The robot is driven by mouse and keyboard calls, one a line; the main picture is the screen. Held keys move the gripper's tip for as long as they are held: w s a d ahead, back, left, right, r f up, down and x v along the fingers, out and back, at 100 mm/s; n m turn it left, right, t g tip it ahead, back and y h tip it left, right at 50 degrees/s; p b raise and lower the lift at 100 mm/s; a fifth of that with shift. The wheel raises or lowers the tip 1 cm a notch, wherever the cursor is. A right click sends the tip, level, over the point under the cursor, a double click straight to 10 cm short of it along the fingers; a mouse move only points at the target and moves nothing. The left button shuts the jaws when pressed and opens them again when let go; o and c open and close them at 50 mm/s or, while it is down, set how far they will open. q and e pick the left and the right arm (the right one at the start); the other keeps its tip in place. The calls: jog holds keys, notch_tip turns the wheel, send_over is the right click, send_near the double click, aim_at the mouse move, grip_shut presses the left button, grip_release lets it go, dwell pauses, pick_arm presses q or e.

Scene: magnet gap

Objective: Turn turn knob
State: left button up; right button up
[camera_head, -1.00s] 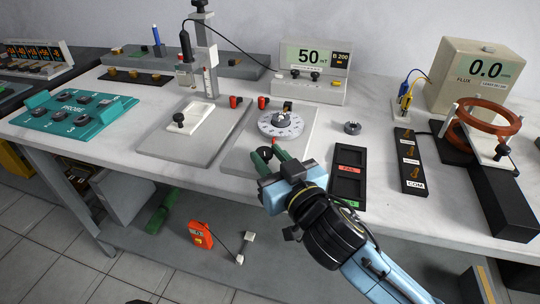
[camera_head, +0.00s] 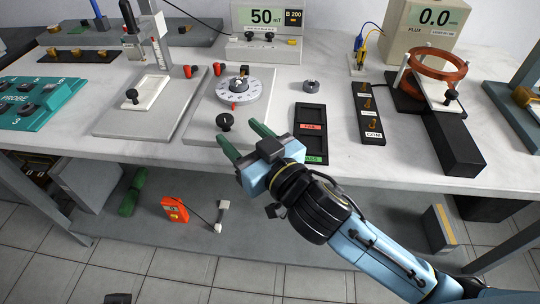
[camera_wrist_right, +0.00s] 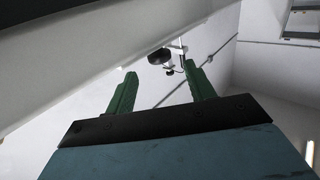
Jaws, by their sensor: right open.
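A grey plate (camera_head: 199,127) on the table bears a round white dial (camera_head: 258,90) with a dark centre and a red mark at its front edge. A small black knob (camera_head: 225,121) stands on the plate in front of the dial. My right gripper (camera_head: 236,130) has green fingers, open and empty, with the fingertips close to the black knob at the plate's front. Contact cannot be told. In the right wrist view a dark round part (camera_wrist_right: 160,57), likely this knob, shows beyond the open fingers. My left gripper is not in view.
A black two-slot tray (camera_head: 311,117) with red and green labels lies right of the plate, beside a black COM strip (camera_head: 369,112). A coil stand (camera_head: 440,62) is further right. Another grey plate (camera_head: 118,123) is left. The table's front edge runs below my fingers.

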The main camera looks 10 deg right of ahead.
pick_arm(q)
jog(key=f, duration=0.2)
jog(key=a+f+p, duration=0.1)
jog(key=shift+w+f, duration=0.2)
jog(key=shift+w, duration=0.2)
pick_arm(e)
jog(key=v, duration=0.9)
jog(key=shift+s, duration=0.1)
